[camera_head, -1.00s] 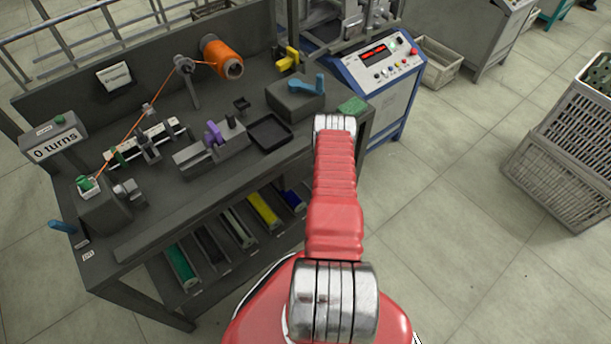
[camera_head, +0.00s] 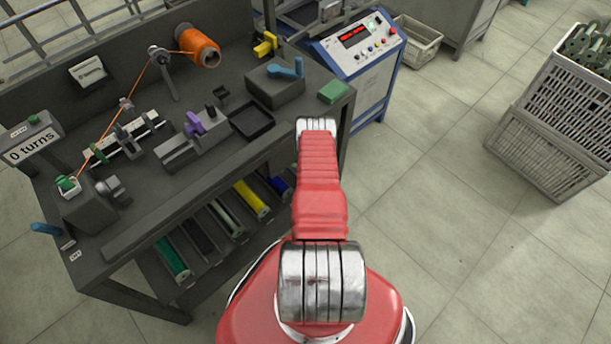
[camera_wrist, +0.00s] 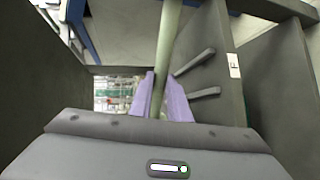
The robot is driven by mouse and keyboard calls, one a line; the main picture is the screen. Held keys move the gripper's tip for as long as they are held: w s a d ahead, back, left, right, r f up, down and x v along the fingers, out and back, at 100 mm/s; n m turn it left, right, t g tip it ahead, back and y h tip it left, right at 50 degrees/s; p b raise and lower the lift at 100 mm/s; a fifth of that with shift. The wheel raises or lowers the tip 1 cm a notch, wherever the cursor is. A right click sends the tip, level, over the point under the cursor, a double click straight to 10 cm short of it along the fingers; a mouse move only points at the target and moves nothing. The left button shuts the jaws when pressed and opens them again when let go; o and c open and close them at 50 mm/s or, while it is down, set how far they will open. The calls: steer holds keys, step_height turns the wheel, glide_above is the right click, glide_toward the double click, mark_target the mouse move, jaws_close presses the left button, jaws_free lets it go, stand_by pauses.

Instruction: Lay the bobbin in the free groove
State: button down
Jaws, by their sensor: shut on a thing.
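My gripper (camera_wrist: 162,98) has two purple fingers, shut on a pale grey-green rod-shaped bobbin (camera_wrist: 168,40) that runs away between them in the wrist view. Its far end leaves the top of the picture. In the head view my red arm hides the gripper and the held bobbin. A sloping lower rack (camera_head: 207,272) under the bench holds a green bobbin (camera_head: 172,258), a pale one (camera_head: 226,219), a yellow one (camera_head: 252,198) and a blue one (camera_head: 280,186). A dark groove (camera_head: 197,236) lies between green and pale; I cannot tell if it is empty.
In the wrist view a dark panel (camera_wrist: 275,85) with a white label stands at right, with two prongs (camera_wrist: 197,63) nearby. Another dark wall (camera_wrist: 40,70) is at left. The bench (camera_head: 150,215) carries a winder and an orange spool (camera_head: 197,47). Open floor lies right.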

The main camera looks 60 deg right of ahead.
steer(key=shift+f, duration=0.1)
steer(key=shift+f, duration=2)
steer(key=shift+f, duration=0.45)
steer(key=c, duration=1.9)
jaws_free()
steer(key=shift+c, duration=0.2)
steer(key=shift+r, duration=0.5)
steer(key=v, duration=1.2)
steer(key=shift+s+f, duration=0.15)
